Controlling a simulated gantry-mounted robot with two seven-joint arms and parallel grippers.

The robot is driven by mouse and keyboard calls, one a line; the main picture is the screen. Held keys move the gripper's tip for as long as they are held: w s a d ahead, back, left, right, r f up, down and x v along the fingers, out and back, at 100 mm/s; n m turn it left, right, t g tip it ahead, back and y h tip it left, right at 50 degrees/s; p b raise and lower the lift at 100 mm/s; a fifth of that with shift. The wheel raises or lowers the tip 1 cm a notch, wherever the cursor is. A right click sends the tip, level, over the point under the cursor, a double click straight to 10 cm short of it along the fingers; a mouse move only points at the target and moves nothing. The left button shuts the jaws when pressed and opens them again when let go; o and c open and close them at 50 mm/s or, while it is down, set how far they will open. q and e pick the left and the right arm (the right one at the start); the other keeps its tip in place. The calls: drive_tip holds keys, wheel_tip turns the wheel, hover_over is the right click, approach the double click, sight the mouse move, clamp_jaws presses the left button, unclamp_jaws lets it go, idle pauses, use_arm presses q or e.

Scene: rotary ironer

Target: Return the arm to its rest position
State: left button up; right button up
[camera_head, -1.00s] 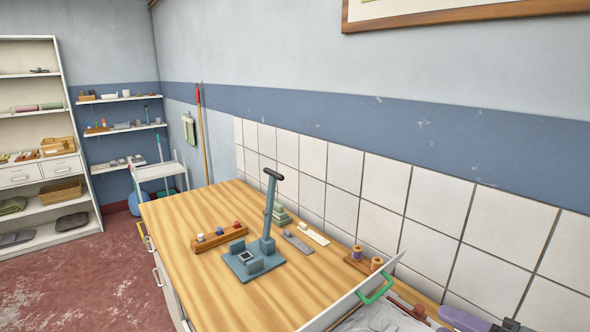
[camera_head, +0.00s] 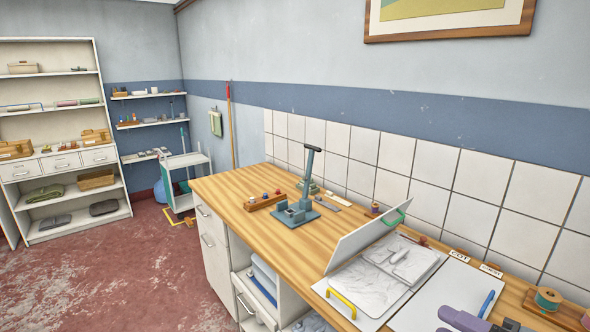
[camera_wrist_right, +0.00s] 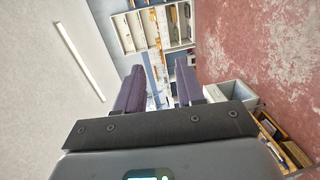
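My right gripper (camera_head: 478,323) shows only in part at the bottom right edge of the head view, as purple finger pieces. In the right wrist view its two purple fingers (camera_wrist_right: 160,85) stand apart with nothing between them, so it is open and empty. The rest of my right arm is out of the head view. My left gripper and left arm are not in view.
The wooden worktop (camera_head: 238,187) carries a teal lever press (camera_head: 302,200), a raised white lid (camera_head: 362,240) with a green handle, and a white board (camera_head: 440,300). A spool (camera_head: 547,298) stands at right. Shelves (camera_head: 60,130) stand far left; red floor (camera_head: 110,270) is open.

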drive_tip(key=s+a+f+m+h+b, duration=0.1)
drive_tip(key=s+a+f+m+b, duration=0.3)
drive_tip(key=f, duration=0.6)
drive_tip(key=s+a+f+m+t+h+b, duration=0.15)
drive_tip(key=f+m, duration=0.35)
drive_tip(key=f, duration=0.5)
drive_tip(key=s+a+f+m+h+b, duration=0.1)
drive_tip(key=s+a+f+m+b, duration=0.3)
drive_tip(key=f, duration=0.6)
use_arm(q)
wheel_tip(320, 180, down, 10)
use_arm(e)
drive_tip(key=s+d+f+m+g+h, duration=0.3)
drive_tip(key=s+f+m+g, duration=0.2)
drive_tip(key=s+f, duration=0.25)
drive_tip(key=s+d+f+m+g+h, duration=0.35)
drive_tip(key=s+f+m+g, duration=0.25)
drive_tip(key=f, duration=0.2)
use_arm(q)
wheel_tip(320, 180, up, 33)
drive_tip(key=p, duration=3.2)
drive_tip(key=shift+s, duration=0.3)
use_arm(e)
wheel_tip(320, 180, up, 33)
drive_tip(key=shift+s+a, duration=0.35)
drive_tip(key=shift+a, duration=0.05)
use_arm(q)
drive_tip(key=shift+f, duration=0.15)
